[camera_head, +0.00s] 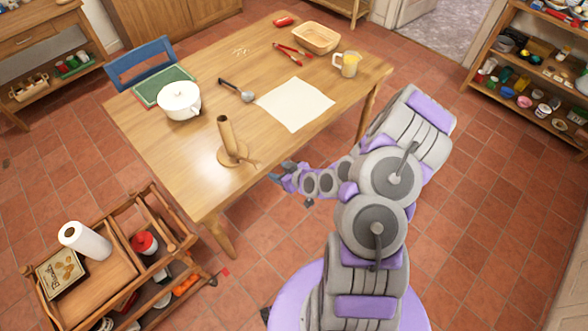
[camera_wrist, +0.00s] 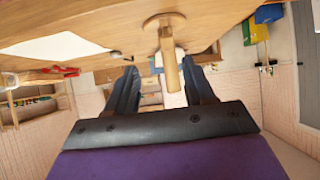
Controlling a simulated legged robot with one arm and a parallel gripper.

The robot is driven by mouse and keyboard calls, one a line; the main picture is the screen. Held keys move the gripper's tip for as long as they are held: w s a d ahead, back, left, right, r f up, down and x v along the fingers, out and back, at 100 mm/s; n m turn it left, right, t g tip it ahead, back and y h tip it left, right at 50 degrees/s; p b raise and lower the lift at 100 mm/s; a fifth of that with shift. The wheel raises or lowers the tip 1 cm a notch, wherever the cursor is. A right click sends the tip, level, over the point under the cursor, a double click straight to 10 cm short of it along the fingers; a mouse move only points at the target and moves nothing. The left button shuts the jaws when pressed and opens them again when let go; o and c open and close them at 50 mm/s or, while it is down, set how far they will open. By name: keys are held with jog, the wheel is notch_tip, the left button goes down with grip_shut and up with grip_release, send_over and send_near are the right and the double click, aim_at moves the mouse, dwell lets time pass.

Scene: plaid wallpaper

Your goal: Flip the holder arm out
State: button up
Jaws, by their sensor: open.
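A wooden holder (camera_head: 227,135) stands upright near the table's front edge, with a round base and a thick post. A small thin piece (camera_head: 249,162) sticks out low at its right side; I cannot tell whether this is the holder arm. In the wrist view, which is upside down, the holder's post (camera_wrist: 169,72) shows between my fingers in the picture, with its round base above. My gripper (camera_head: 281,175) is just off the table's front edge, right of the holder and apart from it. Its two dark fingers (camera_wrist: 161,67) are spread and hold nothing.
The wooden table (camera_head: 290,150) also bears a white pot (camera_head: 179,100), a ladle (camera_head: 237,91), a white sheet (camera_head: 295,103), a basket (camera_head: 316,37), red tongs (camera_head: 289,53) and a yellow-filled mug (camera_head: 346,64). A wooden cart (camera_head: 107,279) stands at the lower left.

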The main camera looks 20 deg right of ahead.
jog(key=p+v, duration=0.7)
jog(key=shift+p, duration=0.35)
dwell(0.5)
